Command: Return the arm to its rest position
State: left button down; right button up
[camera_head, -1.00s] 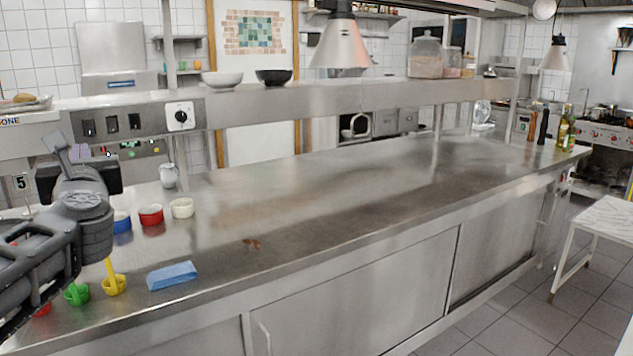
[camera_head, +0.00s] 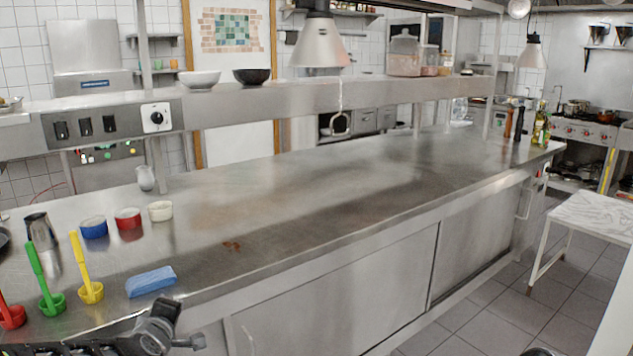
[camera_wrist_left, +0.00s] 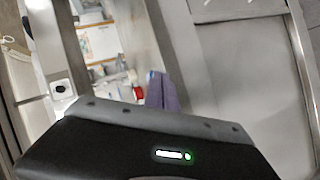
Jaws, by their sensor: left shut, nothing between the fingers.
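My left arm (camera_head: 155,332) shows at the bottom left of the head view, low in front of the counter's front edge. I cannot clearly make out its fingertips there. In the left wrist view, the purple fingers of my left gripper (camera_wrist_left: 161,92) are together with nothing between them. Behind them are a blurred cabinet front and part of the kitchen, seen at a tilt. My right gripper is in neither view.
The steel counter (camera_head: 330,190) is mostly clear. At its left stand red, green (camera_head: 48,285) and yellow (camera_head: 88,275) handled tools, a metal cup (camera_head: 42,232) and blue, red and white bowls (camera_head: 160,211).

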pick_arm(q)
jog(key=s+d+f+m+g+h, duration=0.1)
jog(key=s+d+f+m+g, duration=0.2)
jog(key=f, duration=0.5)
jog(key=s+d+f+m+g+h, duration=0.1)
jog(key=s+d+f+m+h, duration=0.15)
jog(key=s+d+f, duration=0.45)
jog(key=s+d+f+m+g+h, duration=0.1)
jog(key=s+d+f+m+g, duration=0.2)
jog(key=f, duration=0.6)
jog(key=s+d+f+m+g, duration=0.1)
jog(key=s+d+f+g, duration=0.1)
jog(key=s, duration=0.5)
jog(key=s+d+f+m+g+h+p, duration=0.1)
jog(key=s+d+f+m+g, duration=0.1)
jog(key=s+d+f, duration=0.3)
jog(key=s+d+f+m+g+h, duration=0.1)
jog(key=s+d+f+m, duration=0.1)
jog(key=s+f, duration=0.4)
jog(key=s+d, duration=0.1)
jog(key=s, duration=0.4)
jog(key=shift+d+f+g, duration=0.3)
jog(key=shift+f+g, duration=0.05)
jog(key=shift+g, duration=0.05)
jog(key=shift+w, duration=0.15)
